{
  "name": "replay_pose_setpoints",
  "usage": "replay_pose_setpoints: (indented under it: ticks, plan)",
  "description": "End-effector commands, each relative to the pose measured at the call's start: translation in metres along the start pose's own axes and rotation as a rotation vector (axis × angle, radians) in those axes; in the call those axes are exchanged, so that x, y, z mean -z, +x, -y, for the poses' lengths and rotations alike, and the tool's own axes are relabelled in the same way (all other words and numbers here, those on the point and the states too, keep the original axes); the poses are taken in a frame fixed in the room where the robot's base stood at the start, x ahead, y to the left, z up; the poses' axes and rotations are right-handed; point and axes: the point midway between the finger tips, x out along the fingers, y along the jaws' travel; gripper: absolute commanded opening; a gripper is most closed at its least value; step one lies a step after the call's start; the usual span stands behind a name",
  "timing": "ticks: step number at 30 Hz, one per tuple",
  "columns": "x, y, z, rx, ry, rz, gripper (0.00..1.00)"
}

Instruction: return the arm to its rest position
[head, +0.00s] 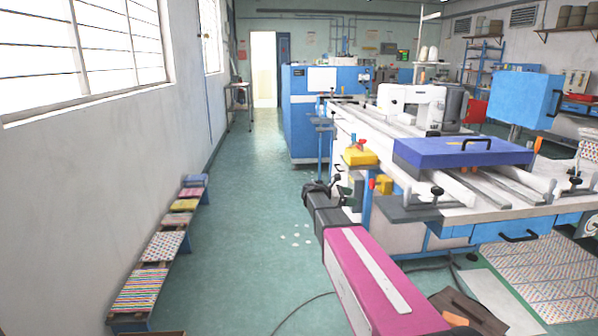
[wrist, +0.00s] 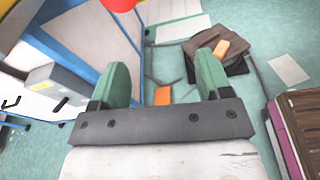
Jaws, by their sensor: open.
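My gripper (wrist: 163,75) shows in the wrist view with two green fingers spread wide on a dark grey crossbar.
A white worktable (head: 455,213) with a blue box (head: 463,152) stands at right. Low slatted benches (head: 140,288) line the left wall.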

Motion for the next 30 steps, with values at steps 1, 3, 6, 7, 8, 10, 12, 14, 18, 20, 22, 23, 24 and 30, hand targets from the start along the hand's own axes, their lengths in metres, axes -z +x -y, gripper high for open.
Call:
replay_pose_setpoints:
  ticks: [1, 3, 6, 7, 8, 10, 12, 14, 18, 20, 22, 23, 24, 30]
  plan:
    - [0.012, 0.004, 0.027, 0.013, 0.052, -0.068, 0.71]
    - [0.032, 0.006, 0.055, 0.041, 0.144, -0.177, 0.71]
    - [0.062, 0.005, 0.097, 0.108, 0.291, -0.336, 0.71]
    - [0.07, 0.004, 0.11, 0.135, 0.337, -0.383, 0.71]
    - [0.079, 0.002, 0.123, 0.164, 0.385, -0.431, 0.71]
    - [0.097, -0.005, 0.154, 0.247, 0.501, -0.539, 0.71]
    - [0.114, -0.014, 0.185, 0.346, 0.615, -0.639, 0.71]
    - [0.126, -0.024, 0.21, 0.443, 0.714, -0.717, 0.71]
    - [0.147, -0.052, 0.264, 0.701, 0.932, -0.862, 0.71]
    - [0.152, -0.064, 0.282, 0.811, 1.01, -0.905, 0.71]
    - [0.156, -0.077, 0.299, 0.929, 1.085, -0.938, 0.71]
    - [0.157, -0.081, 0.304, 0.973, 1.112, -0.949, 0.71]
    - [0.158, -0.087, 0.31, 1.025, 1.143, -0.96, 0.71]
    - [0.16, -0.099, 0.322, 1.154, 1.214, -0.978, 0.71]
